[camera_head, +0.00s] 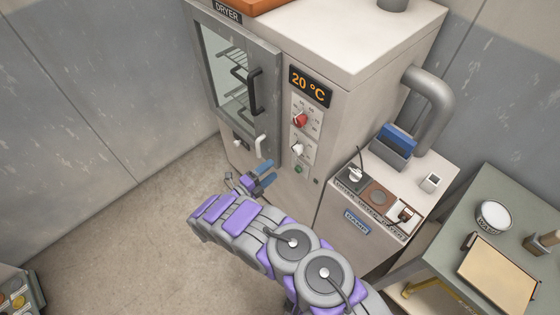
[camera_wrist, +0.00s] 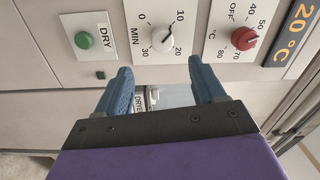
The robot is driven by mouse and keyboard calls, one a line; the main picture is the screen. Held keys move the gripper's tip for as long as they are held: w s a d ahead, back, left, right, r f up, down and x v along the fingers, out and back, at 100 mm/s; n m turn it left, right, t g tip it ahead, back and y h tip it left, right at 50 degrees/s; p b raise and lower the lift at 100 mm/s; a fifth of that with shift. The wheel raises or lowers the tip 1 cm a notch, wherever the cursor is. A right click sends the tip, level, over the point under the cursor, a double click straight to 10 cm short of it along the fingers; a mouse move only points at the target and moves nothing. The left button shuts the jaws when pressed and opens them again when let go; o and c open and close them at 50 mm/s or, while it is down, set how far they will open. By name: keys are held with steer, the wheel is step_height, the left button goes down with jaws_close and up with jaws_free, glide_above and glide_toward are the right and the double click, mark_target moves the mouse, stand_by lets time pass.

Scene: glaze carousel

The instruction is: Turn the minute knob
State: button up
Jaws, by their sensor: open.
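The minute knob (camera_wrist: 163,39) is a white dial with a pointer on a white plate marked MIN with 0, 10, 20 and 30. In the head view the minute knob (camera_head: 297,149) sits on the dryer front below the red knob. My gripper (camera_wrist: 165,80) is open and empty, with two blue fingers pointing toward the panel. The knob lies ahead of the fingertips, between their lines, and neither finger visibly touches it. In the head view my gripper (camera_head: 264,174) is in front of the dryer, below and left of the knob.
A red temperature knob (camera_wrist: 244,38) and a green DRY button (camera_wrist: 84,40) flank the minute knob. The display (camera_head: 310,86) reads 20 °C. The dryer door (camera_head: 236,75) has a dark handle (camera_head: 255,92). A side cabinet (camera_head: 350,238) and a green table (camera_head: 484,195) stand right.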

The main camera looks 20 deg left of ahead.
steer(key=v, duration=0.6)
steer(key=shift+a, duration=0.1)
stand_by(0.4)
